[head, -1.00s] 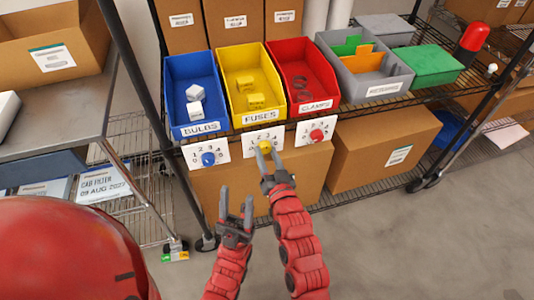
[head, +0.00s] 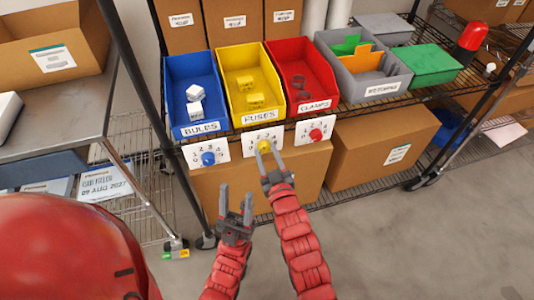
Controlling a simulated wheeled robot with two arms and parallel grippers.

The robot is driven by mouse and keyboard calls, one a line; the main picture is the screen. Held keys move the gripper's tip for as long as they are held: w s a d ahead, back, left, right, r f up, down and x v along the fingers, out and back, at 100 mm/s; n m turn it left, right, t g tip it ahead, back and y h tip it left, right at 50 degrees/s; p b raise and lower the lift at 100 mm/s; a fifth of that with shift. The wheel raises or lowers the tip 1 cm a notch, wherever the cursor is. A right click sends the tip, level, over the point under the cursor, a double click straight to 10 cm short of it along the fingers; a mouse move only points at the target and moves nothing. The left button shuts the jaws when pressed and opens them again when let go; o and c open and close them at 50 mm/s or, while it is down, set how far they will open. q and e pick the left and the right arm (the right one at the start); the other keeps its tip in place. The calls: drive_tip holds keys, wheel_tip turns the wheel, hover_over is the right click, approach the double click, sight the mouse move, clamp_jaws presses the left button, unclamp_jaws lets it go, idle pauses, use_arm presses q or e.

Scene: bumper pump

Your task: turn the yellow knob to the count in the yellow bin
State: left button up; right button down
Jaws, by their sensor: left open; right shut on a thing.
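The yellow knob (head: 263,146) sits on a white numbered dial card (head: 250,146) below the yellow bin (head: 236,58). The yellow bin is labelled FUSES and holds several yellow pieces. I cannot tell their exact count. My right gripper (head: 268,152) is at the knob, its fingers shut on it and partly covering the dial's lower part. My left gripper (head: 235,198) is open and empty, lower and to the left, in front of the cardboard box. The small dial numbers and the knob's pointer are too small to read surely.
The blue bin (head: 193,90) and red bin (head: 302,75) flank the yellow one. A blue knob (head: 208,158) and a red knob (head: 315,134) sit on neighbouring cards. A cardboard box (head: 300,180) stands behind my grippers. Open floor lies at right.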

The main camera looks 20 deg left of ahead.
idle(0.3)
drive_tip(key=shift+c, duration=2)
unclamp_jaws()
drive_tip(key=v, duration=1.7)
drive_tip(key=shift+d, duration=0.2)
drive_tip(key=shift+s, duration=0.15)
drive_tip(key=shift+r, duration=0.1)
